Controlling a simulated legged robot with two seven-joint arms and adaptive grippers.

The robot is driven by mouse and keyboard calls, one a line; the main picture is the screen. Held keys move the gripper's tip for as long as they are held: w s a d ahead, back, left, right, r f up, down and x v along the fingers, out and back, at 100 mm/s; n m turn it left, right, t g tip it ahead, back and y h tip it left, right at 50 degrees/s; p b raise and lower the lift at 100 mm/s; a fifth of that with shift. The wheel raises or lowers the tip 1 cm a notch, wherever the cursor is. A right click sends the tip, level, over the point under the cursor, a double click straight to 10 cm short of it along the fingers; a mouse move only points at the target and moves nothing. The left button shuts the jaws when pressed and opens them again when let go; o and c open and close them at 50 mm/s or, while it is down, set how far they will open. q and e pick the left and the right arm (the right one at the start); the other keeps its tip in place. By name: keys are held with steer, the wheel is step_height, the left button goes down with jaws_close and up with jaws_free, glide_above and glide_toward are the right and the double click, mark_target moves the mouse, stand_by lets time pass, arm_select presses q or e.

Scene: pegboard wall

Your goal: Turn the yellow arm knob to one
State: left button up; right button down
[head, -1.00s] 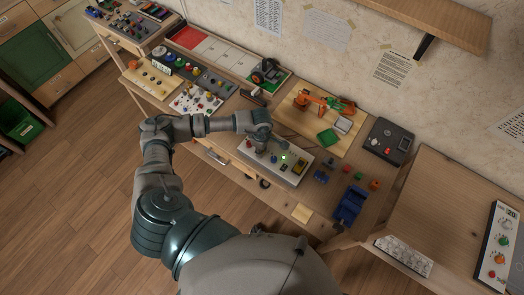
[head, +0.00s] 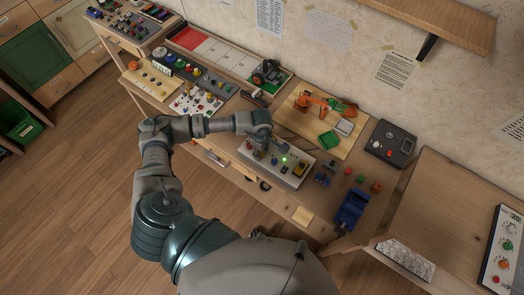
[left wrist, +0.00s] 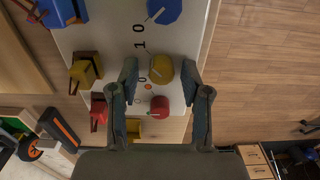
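The yellow knob (left wrist: 162,67) sits on a pale control panel (left wrist: 105,30) in the left wrist view. A light pointer line shows on its top, with printed "1" and "0" marks to its left. My left gripper (left wrist: 160,76) is open, one finger on each side of the yellow knob, with visible gaps. In the head view my left gripper (head: 262,148) is over the left part of the panel (head: 292,180) and hides the knob there. A red knob (left wrist: 159,107) and a blue knob (left wrist: 164,9) flank the yellow one. My right gripper is not in view.
Yellow (left wrist: 86,71) and red (left wrist: 98,113) switches stand left of the knobs on the panel. In the head view, a blue vise (head: 352,208) is right of the panel, and a board with an orange arm model (head: 310,102) is behind it.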

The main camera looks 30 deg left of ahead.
arm_select(q)
step_height(320, 180, up, 12)
stand_by(0.6)
steer(key=shift+a+f, duration=0.1)
stand_by(0.4)
